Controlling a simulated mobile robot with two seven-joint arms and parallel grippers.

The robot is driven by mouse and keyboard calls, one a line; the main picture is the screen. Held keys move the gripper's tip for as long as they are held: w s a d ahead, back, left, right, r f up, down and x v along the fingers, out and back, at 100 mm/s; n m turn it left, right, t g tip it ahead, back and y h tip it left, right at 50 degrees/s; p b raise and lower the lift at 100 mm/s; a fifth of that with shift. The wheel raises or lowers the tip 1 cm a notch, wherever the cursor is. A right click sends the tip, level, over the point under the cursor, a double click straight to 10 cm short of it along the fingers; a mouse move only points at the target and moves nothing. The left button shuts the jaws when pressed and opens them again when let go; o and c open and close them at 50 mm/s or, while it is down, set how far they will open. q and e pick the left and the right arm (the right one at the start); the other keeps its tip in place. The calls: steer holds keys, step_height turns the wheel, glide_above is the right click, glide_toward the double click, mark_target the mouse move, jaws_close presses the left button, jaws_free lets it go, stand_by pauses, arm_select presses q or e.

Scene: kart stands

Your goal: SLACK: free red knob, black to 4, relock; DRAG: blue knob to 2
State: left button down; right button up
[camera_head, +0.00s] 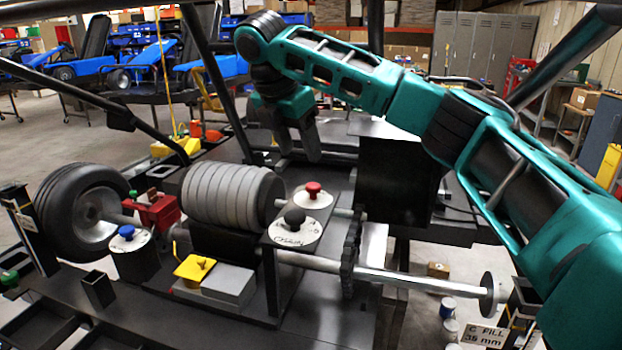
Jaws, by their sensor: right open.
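The red knob (313,189) sits on a white round dial on a dark plate at the centre. The black knob (295,217) sits on a white marked dial just in front of it. The dial numbers are too small to read. The blue knob (126,232) sits on another white dial on a dark post at the left, near the wheel. My right gripper (299,158) is open and empty, fingers pointing down, behind and above the red knob and apart from it. My left gripper is not in view.
A grey ribbed drum (225,193) stands left of the red and black knobs, with a tyre (75,210) farther left. A yellow piece (194,268) lies before the drum. A metal axle (420,282) runs right. Dark frame bars (215,80) rise beside my right gripper.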

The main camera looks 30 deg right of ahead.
mark_target(313, 185)
steer(key=x, duration=0.9)
steer(key=shift+d+f, duration=0.1)
steer(key=shift+d, duration=0.05)
steer(key=shift+c, duration=0.3)
steer(key=c, duration=1)
